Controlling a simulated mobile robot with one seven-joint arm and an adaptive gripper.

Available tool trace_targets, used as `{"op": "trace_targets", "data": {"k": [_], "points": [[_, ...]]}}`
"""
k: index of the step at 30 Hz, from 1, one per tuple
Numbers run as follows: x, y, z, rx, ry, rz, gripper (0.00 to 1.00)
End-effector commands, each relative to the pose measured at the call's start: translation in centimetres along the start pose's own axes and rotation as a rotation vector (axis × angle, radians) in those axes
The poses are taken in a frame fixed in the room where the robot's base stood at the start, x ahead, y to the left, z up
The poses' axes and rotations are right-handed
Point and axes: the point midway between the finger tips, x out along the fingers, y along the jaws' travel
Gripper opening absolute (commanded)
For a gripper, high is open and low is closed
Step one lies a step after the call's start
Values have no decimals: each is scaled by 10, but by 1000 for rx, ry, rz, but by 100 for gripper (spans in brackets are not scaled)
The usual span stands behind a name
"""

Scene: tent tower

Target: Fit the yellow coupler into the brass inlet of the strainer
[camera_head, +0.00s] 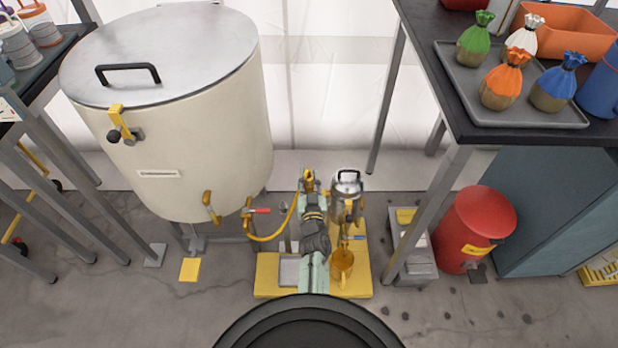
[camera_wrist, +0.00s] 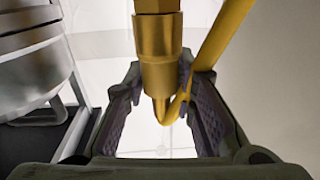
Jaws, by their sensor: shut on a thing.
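My gripper (camera_head: 309,183) is at floor level, just left of the silver strainer (camera_head: 347,186). It is shut on the yellow coupler (camera_head: 309,174), a brass-yellow cylinder. In the wrist view, the coupler (camera_wrist: 158,52) sits between the fingertips (camera_wrist: 161,76) of my gripper, with its narrow end toward the palm. The yellow hose (camera_head: 267,238) runs from the tank's valve to the coupler. The strainer also shows at the left of the wrist view (camera_wrist: 30,62), apart from the coupler. I cannot clearly pick out the brass inlet in either view.
A large cream tank (camera_head: 190,135) stands at left. The strainer stands on a yellow base (camera_head: 268,278) with an amber cup (camera_head: 342,262) in front. A grey box (camera_head: 415,262), a table (camera_head: 440,70) and a red bin (camera_head: 472,225) are to the right.

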Motion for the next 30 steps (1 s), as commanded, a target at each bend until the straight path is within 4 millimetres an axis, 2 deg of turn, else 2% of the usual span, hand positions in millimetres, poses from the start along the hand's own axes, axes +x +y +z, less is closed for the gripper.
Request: {"op": "trace_targets", "data": {"k": [1,2,12,23,30], "points": [[0,0,2,0,-3,1,0],[0,0,2,0,-4,1,25],[0,0,2,0,-3,1,48],[-5,0,3,1,-5,1,48],[-43,-1,3,0,-5,-1,48]]}}
